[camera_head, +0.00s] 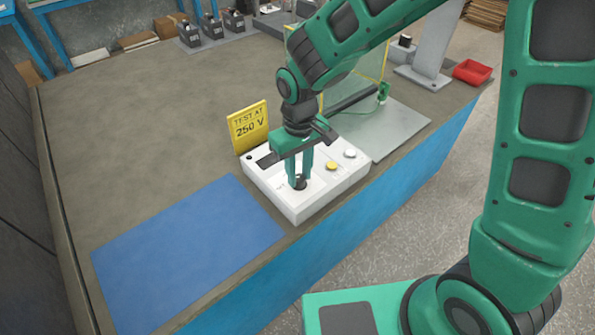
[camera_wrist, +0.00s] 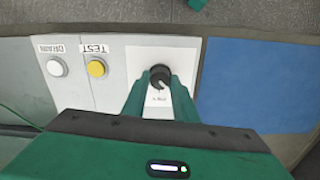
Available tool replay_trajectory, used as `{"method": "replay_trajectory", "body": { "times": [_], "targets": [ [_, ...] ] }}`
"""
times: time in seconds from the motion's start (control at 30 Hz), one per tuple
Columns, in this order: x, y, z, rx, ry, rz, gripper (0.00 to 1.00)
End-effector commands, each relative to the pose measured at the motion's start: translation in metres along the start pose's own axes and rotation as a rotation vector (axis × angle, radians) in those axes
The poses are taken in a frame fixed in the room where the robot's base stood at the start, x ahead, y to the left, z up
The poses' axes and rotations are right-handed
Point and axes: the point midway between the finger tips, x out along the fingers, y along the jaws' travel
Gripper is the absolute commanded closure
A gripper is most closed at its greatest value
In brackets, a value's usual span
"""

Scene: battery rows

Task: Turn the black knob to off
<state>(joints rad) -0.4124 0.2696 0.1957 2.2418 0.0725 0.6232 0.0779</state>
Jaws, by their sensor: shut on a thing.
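The black knob (camera_wrist: 160,76) sits on a pale square on the white control box (camera_head: 325,192). In the wrist view a light pointer line shows on the knob's top. The markings around it are too small to read. In the head view the knob (camera_head: 299,182) is partly hidden by the fingers. My gripper (camera_head: 299,178) points straight down at the knob, with its green fingers on either side, shut on it. The fingertips also show around the knob in the wrist view (camera_wrist: 159,84).
A yellow button (camera_wrist: 96,68) labelled TEST and a white button (camera_wrist: 57,66) labelled DRAIN are beside the knob. A yellow sign (camera_head: 249,127) reading "TEST AT 250 V" stands behind the box. A blue mat (camera_head: 185,250) lies left. A clear yellow-edged guard (camera_head: 368,80) stands behind right.

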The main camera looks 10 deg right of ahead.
Motion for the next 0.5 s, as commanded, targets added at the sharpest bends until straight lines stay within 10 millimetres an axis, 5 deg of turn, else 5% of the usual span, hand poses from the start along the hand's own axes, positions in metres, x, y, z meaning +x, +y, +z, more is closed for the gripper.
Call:
{"method": "replay_trajectory", "body": {
  "times": [0.5],
  "targets": [
    [-0.0004, 0.0004, -0.0002, -0.188, 0.000, 0.001, 0.96]
  ]
}}
